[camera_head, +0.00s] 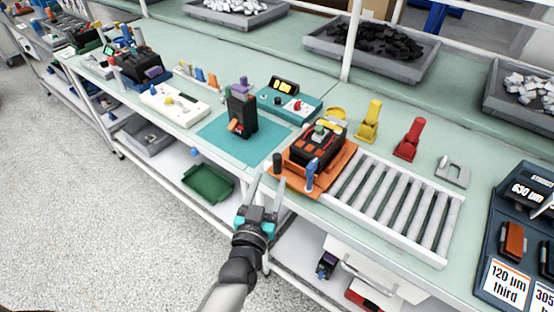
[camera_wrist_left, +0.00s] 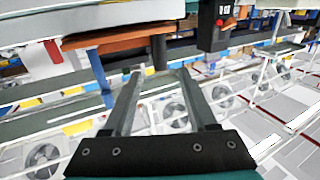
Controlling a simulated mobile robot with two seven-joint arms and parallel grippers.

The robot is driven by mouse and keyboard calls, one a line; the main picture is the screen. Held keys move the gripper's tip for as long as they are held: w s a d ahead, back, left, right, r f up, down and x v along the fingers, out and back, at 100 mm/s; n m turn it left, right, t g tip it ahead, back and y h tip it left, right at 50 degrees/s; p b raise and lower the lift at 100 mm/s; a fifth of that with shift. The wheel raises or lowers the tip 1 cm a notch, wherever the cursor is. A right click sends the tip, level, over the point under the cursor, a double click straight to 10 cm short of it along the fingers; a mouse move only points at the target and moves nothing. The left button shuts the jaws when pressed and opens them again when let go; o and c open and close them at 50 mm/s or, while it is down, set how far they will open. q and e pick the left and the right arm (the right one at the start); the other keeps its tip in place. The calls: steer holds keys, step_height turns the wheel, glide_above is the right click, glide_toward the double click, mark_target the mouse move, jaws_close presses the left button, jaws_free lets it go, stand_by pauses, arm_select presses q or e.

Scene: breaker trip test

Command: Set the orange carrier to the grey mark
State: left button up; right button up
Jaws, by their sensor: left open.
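The orange carrier (camera_head: 340,172) sits on the bench at the left end of the roller track, bearing a black device (camera_head: 318,146) with orange trim. A blue post (camera_head: 311,174) and a dark post (camera_head: 277,163) stand at its near side. In the left wrist view the carrier (camera_wrist_left: 120,39) is ahead, upper left. My left gripper (camera_head: 267,186) is open and empty, in front of the bench edge and apart from the carrier. It also shows in the wrist view (camera_wrist_left: 159,78). I cannot make out a grey mark. My right gripper is not seen.
The roller track (camera_head: 396,205) runs right of the carrier. A teal mat (camera_head: 215,136) with a black breaker (camera_head: 241,112) lies left. Yellow (camera_head: 368,122) and red (camera_head: 410,139) pieces stand behind the rollers, with a grey bracket (camera_head: 453,173) farther right. A lower shelf holds a green tray (camera_head: 208,184).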

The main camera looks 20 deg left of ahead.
mark_target(276, 163)
arm_select(q)
steer(key=w, duration=0.4)
steer(key=w+b, duration=0.1)
steer(key=w, duration=0.3)
steer(key=shift+a, duration=0.2)
jaws_close()
stand_by(1.2)
